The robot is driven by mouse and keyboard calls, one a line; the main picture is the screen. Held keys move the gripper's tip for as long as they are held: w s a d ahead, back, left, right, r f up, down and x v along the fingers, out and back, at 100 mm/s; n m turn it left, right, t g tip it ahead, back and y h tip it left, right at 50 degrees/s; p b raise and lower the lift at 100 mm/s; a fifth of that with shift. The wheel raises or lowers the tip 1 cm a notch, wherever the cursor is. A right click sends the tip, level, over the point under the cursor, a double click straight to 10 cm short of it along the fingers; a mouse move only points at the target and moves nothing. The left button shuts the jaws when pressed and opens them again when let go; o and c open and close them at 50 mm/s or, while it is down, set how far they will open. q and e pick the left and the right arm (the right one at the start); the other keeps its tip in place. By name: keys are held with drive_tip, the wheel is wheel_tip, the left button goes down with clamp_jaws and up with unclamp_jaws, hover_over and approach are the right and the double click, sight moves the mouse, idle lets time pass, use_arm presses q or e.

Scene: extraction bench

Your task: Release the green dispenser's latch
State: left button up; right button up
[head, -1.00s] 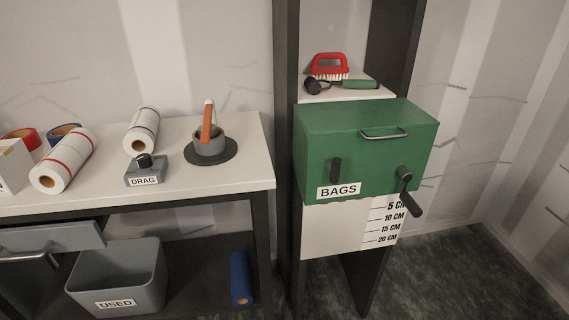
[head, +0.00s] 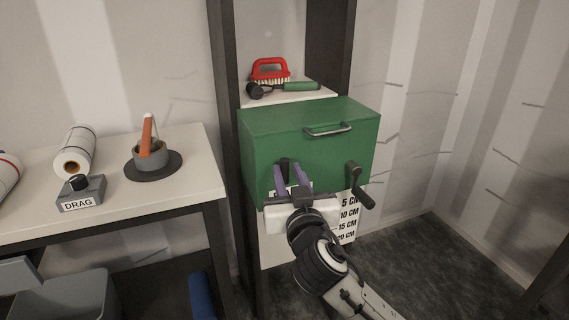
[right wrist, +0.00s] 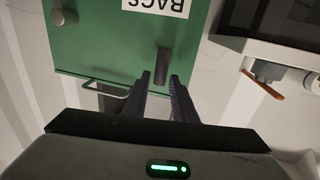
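The green dispenser (head: 310,140) hangs between dark posts, its lid with a metal handle (head: 327,130) closed. Its latch, a short dark upright lever (head: 284,163), is at the left of the front face. In the right wrist view, the latch (right wrist: 163,60) stands next to the "BAGS" label (right wrist: 156,5). My right gripper (head: 288,168) is open in front of the latch. In the right wrist view, its two fingertips (right wrist: 160,76) lie either side of the latch's near end, with gaps visible; contact cannot be seen. My left gripper is not in view.
A crank (head: 358,185) sticks out at the dispenser's right. A red brush (head: 270,69) and a green-handled tool (head: 300,87) lie on the shelf above. A white table (head: 205,180) with a "DRAG" block (head: 82,195) stands left. Floor at right is clear.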

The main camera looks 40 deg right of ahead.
sight(286, 168)
drive_tip(key=x, duration=0.2)
drive_tip(key=shift+w+d, duration=0.2)
drive_tip(key=shift+w, duration=0.15)
drive_tip(key=shift+w+d, duration=0.25)
drive_tip(key=shift+w, duration=0.4)
drive_tip(key=shift+f, duration=0.1)
clamp_jaws()
